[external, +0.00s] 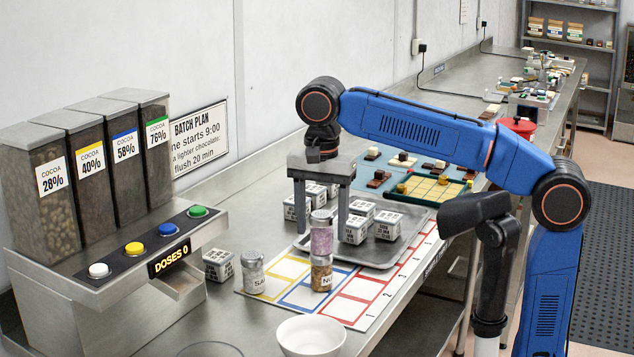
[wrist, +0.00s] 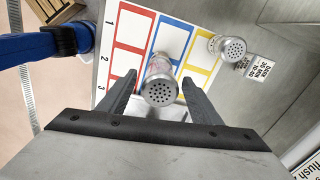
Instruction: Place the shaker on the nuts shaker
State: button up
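A shaker with pink contents and a metal lid (external: 321,238) stands upright on top of the nuts shaker (external: 321,275), roughly in line with it. The nuts shaker has brown contents and a label reading "NU". It stands on the coloured card. In the wrist view the pink shaker's perforated lid (wrist: 160,92) lies between my fingers and hides the nuts shaker below. My gripper (external: 320,234) is open, with one finger on each side of the pink shaker. Gaps show between the lid and both fingers in the wrist view (wrist: 158,78).
Another shaker, labelled "SA" (external: 252,273), stands left of the stack. The card (external: 348,309) has red, blue and yellow boxes. A metal tray (external: 381,255) with white printed cubes is behind. A white bowl (external: 310,337) is in front; the cocoa dispenser (external: 60,278) stands left.

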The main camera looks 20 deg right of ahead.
jog(key=shift+r, duration=3.9)
jog(key=shift+d, duration=0.1)
jog(key=w+d+f+n, duration=0.1)
jog(key=d+f, duration=0.4)
jog(key=d, duration=0.4)
jog(key=w+d+f+h, duration=0.1)
jog(key=d+f, duration=0.4)
jog(key=d, duration=0.4)
jog(key=d+f+n, duration=0.1)
jog(key=d+f, duration=0.4)
jog(key=d, duration=0.4)
jog(key=s+d+f+n+t, duration=0.2)
jog(key=d+f, duration=0.5)
jog(key=f, duration=0.4)
jog(key=s+d+f+n+t+y, duration=0.1)
jog(key=s+d+f+n+t, duration=0.1)
jog(key=d+f, duration=0.6)
notch_tip(320, 180, down, 4)
jog(key=shift+s+r+n+t, duration=0.1)
jog(key=shift+s+n+t, duration=0.3)
jog(key=shift+s+n, duration=0.2)
